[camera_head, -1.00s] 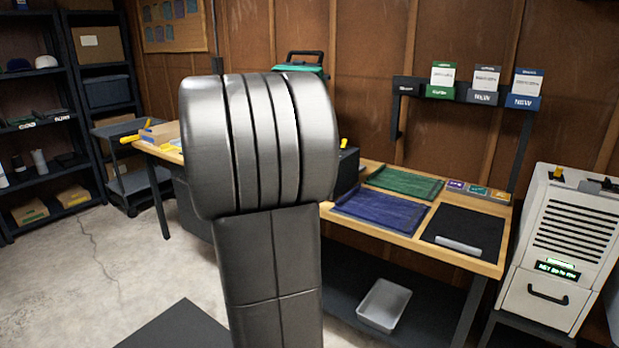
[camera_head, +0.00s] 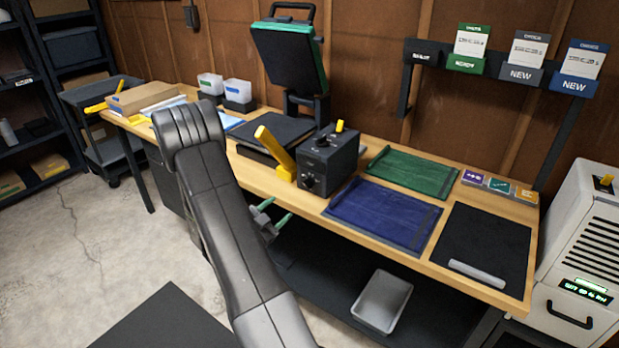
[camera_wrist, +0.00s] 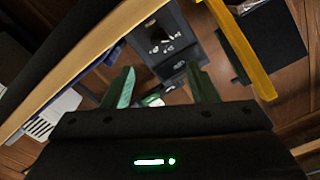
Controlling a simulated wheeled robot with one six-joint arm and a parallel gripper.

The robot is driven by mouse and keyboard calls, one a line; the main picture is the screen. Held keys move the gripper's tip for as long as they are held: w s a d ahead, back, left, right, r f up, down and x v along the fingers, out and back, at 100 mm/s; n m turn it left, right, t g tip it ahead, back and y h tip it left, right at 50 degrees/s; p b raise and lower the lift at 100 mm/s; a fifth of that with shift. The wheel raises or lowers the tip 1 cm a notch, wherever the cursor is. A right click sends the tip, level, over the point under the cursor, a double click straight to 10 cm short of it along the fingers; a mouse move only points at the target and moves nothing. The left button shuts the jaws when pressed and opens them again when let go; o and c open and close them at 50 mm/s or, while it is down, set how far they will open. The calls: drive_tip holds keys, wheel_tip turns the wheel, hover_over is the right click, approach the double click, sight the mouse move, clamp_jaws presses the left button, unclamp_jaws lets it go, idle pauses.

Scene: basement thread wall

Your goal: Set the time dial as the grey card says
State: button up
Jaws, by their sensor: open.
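The dark control box (camera_head: 330,160) stands on the bench beside the heat press, with a black knob (camera_head: 323,142) on top, a small yellow part (camera_head: 340,126) behind it and another dark knob (camera_head: 308,183) on its front. I cannot tell which is the time dial. The grey card (camera_head: 527,52) stands in a grey holder marked NEW on the wall rail; its print is too small to read. My gripper (camera_head: 273,214) is open and empty, in front of the bench edge, apart from the box. In the wrist view, the box (camera_wrist: 165,40) appears beyond the open fingers (camera_wrist: 163,90).
The yellow press handle (camera_head: 274,150) slants up just left of the box. The heat press (camera_head: 290,55) is raised. Green cloth (camera_head: 412,172) and blue cloth (camera_head: 385,213) lie to the right. Green and blue cards flank the grey one. A white machine (camera_head: 585,240) stands at far right.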

sight(306, 187)
drive_tip(key=p+x, duration=0.2)
drive_tip(key=x, duration=1.1)
drive_tip(key=shift+w+d, duration=0.15)
drive_tip(key=shift+d, duration=0.1)
drive_tip(key=c, duration=1)
